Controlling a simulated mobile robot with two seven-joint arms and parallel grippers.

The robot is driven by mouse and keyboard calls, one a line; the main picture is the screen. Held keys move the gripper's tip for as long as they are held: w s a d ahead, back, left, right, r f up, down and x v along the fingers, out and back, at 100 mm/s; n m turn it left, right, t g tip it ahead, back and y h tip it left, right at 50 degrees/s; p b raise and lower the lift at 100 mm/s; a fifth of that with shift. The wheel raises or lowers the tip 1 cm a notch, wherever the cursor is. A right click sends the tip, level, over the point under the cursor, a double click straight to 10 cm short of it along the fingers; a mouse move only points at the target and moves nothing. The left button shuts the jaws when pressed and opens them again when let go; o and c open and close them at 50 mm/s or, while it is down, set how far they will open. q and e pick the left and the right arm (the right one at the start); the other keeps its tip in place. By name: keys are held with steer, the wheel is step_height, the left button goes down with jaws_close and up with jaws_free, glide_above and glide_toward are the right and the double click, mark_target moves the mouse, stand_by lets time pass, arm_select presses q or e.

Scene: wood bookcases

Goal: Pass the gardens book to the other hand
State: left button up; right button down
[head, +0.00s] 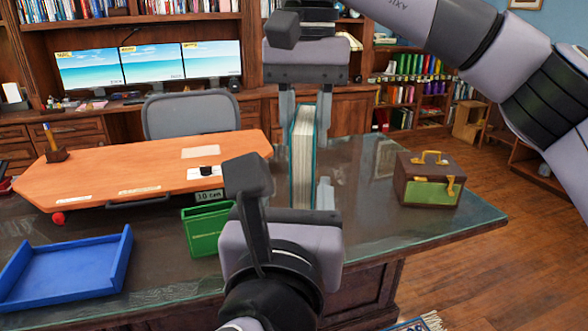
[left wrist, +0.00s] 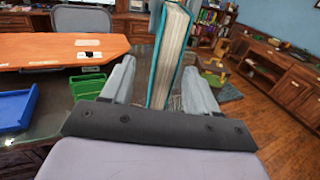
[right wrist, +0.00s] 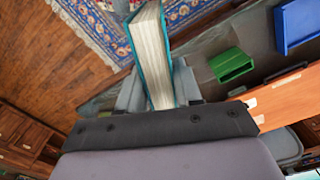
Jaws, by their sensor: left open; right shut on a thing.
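The gardens book (head: 303,158), with a teal cover and pale page edges, hangs upright above the desk. My right gripper (head: 304,115) comes from above and is shut on its upper end. My left gripper (head: 306,192) is below with its fingers open, one on each side of the book's lower end. The left wrist view shows the book (left wrist: 172,55) between the open fingers, with gaps beside it. The right wrist view shows the book (right wrist: 150,50) between the right fingers. The cover's title cannot be read.
Below is a glass-topped desk (head: 365,225). On it are a blue tray (head: 75,265), a green bin (head: 205,232), an orange board (head: 150,165) and a brown-green case (head: 428,180). A grey chair (head: 190,117) stands behind. The glass is clear between the book and the case.

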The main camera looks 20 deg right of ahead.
arm_select(q)
steer(key=x, duration=0.8)
steer(key=shift+s, duration=0.1)
steer(key=shift+a, duration=0.1)
jaws_close()
steer(key=shift+r, duration=0.1)
arm_select(e)
steer(key=c, duration=0.7)
jaws_free()
steer(key=shift+r, duration=5.05)
steer(key=shift+r, duration=0.1)
steer(key=shift+r, duration=0.85)
